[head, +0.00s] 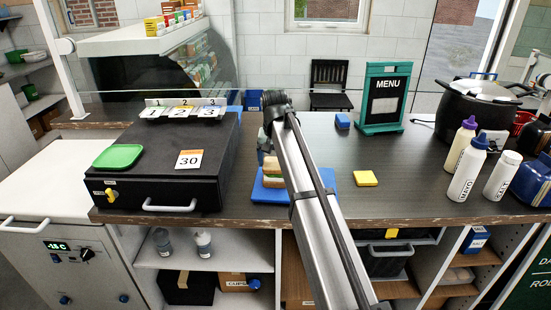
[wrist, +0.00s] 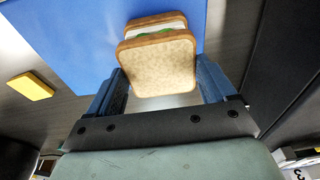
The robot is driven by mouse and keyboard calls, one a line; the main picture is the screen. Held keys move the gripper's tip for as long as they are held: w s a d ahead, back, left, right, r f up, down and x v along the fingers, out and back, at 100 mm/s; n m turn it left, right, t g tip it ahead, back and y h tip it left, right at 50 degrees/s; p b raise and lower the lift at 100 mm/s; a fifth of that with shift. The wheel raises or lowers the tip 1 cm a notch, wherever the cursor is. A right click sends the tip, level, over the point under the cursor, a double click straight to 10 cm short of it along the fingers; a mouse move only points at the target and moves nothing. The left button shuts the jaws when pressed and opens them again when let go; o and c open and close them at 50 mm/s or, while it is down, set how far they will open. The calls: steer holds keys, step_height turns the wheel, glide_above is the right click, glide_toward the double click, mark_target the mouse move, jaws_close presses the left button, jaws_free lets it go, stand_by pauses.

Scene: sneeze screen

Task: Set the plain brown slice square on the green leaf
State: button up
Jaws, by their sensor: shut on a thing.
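The plain brown slice (wrist: 158,68) is held between the two blue fingers of my gripper (wrist: 160,80) in the wrist view, one finger at each side edge. Beyond its upper edge show a strip of green leaf (wrist: 153,36), a white layer and another brown slice (wrist: 150,19). The held slice looks lined up over this stack, but I cannot tell whether it touches the leaf. In the head view the stack (head: 272,181) stands on a blue board (head: 262,194), partly behind my arm, which hides most of the gripper.
A black case (head: 150,190) with a green dish (head: 118,156) and a 30 card stands left. A menu stand (head: 385,98), bottles and a black pot stand right.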

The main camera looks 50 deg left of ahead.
steer(key=shift+f, duration=0.15)
steer(key=o, duration=0.8)
steer(key=shift+o, duration=0.2)
step_height(320, 180, up, 14)
steer(key=s+d, duration=0.1)
steer(key=shift+s+d+f, duration=0.15)
steer(key=shift+s+d, duration=0.05)
steer(key=shift+s, duration=0.05)
